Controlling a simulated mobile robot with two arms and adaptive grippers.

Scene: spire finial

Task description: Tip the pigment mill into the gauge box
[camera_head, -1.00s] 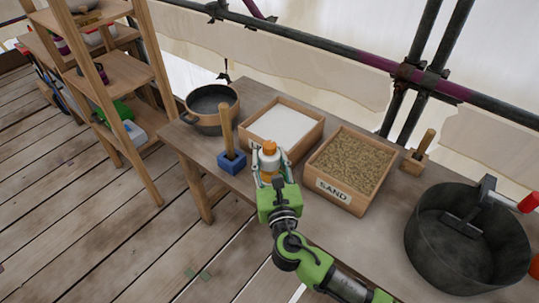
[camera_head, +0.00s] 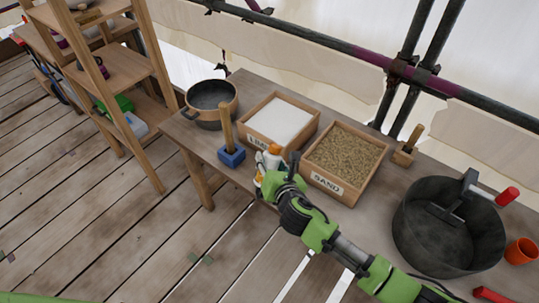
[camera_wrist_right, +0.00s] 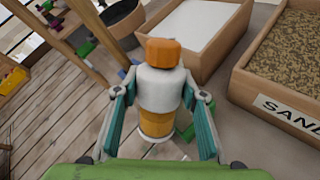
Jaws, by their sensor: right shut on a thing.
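The pigment mill (camera_head: 272,151) is a small orange and white bottle-like thing with an orange top. My right gripper (camera_head: 267,173) is shut on it at the table's front edge, in front of the two wooden boxes. In the right wrist view the mill (camera_wrist_right: 160,84) stands between the two teal fingers of the gripper (camera_wrist_right: 160,100), top away from the palm. A wooden box of white powder (camera_head: 243,137) and a wooden box of sand (camera_head: 322,182) stand on the table. Which thing is the gauge box I cannot tell. My left gripper is not in view.
A blue block with an upright wooden handle (camera_head: 231,157) stands left of my right gripper. A dark pot (camera_head: 211,101) is behind it. A large black bucket (camera_head: 445,232) and an orange cup (camera_head: 521,251) are at the right. Wooden shelves (camera_head: 115,68) stand at the left.

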